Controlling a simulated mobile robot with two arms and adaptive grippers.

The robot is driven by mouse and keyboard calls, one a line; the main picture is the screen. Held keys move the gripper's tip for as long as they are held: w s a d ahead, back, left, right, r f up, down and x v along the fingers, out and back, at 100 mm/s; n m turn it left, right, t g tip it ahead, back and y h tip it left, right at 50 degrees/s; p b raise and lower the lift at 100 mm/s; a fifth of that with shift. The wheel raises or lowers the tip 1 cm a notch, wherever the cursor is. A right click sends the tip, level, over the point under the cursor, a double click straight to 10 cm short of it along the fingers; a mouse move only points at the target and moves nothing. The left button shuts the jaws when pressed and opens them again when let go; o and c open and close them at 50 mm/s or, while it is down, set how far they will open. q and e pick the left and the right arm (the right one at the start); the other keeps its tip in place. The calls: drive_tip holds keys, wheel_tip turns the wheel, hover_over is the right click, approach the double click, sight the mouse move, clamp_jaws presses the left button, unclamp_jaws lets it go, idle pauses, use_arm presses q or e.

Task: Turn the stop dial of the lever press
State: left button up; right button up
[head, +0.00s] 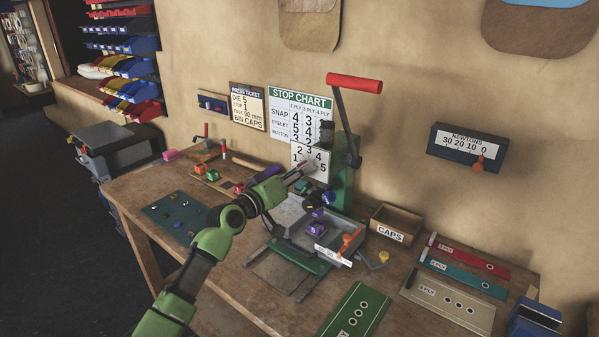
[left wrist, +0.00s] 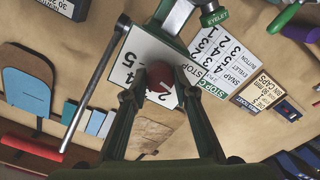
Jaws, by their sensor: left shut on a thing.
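The green lever press (head: 345,178) stands at the back of the bench, its red-handled lever (head: 354,84) raised. Its white stop dial plate (head: 322,168), numbered 1 to 5, faces me, and the left wrist view shows the plate (left wrist: 138,62) up close. A dark red round knob (left wrist: 160,75) sits in front of the plate, between the fingertips of my left gripper (head: 304,168). The gripper is shut on this knob, which hides part of the plate; I cannot tell which number it points at. My right gripper is in neither view.
The stop chart (head: 299,112) and press ticket (head: 247,107) hang behind. A caps box (head: 391,223) stands right of the press. Ply strips (head: 450,302) lie at the right. A purple block (head: 316,228) sits in the press's front tray. A newtons gauge (head: 467,148) hangs on the wall.

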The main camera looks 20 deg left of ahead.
use_arm(q)
drive_tip(key=o, duration=1.1)
drive_tip(key=v, duration=1.2)
